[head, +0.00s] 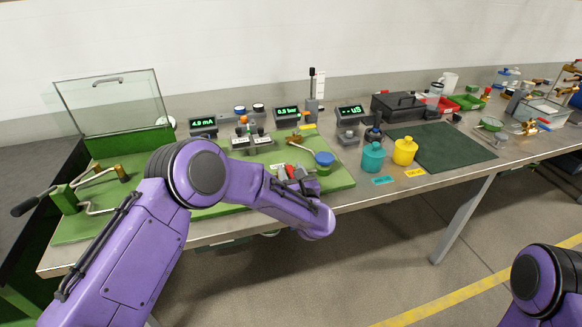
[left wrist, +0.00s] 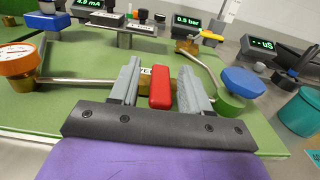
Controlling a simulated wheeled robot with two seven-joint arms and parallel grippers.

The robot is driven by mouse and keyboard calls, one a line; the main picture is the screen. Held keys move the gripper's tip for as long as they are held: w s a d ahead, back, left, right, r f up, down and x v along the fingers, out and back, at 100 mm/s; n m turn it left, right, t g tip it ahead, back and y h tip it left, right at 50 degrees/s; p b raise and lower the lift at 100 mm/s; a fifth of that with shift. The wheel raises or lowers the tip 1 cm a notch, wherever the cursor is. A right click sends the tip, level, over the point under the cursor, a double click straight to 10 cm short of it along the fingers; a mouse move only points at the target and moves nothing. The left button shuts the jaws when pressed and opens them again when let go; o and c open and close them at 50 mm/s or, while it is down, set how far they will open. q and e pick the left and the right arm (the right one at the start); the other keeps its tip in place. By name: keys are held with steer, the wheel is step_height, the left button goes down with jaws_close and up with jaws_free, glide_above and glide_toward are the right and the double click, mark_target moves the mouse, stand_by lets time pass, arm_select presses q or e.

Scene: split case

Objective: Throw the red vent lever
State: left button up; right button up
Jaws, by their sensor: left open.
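The red vent lever (left wrist: 160,88) has a red block-like grip. In the left wrist view it lies between the two grey fingers of my left gripper (left wrist: 158,88), which are open with gaps on both sides of it. In the head view the red lever (head: 299,172) shows only partly, beside my purple left wrist at the front of the green board (head: 338,180). A label behind the lever is partly hidden by the fingers. My left fingers are small and hard to make out in the head view. My right gripper is out of view; only purple arm parts show at lower right.
A blue knob (left wrist: 243,82) on a green base stands close right of the fingers. An orange gauge (left wrist: 17,60) stands left, with pipes on the board. Teal (head: 373,157) and yellow (head: 405,151) bottles stand further right. Display boxes line the back.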

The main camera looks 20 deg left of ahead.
arm_select(q)
steer(key=shift+w+a+r, duration=0.1)
steer(key=shift+w+a, duration=0.05)
steer(key=shift+w, duration=0.1)
steer(key=shift+c, duration=0.3)
jaws_close()
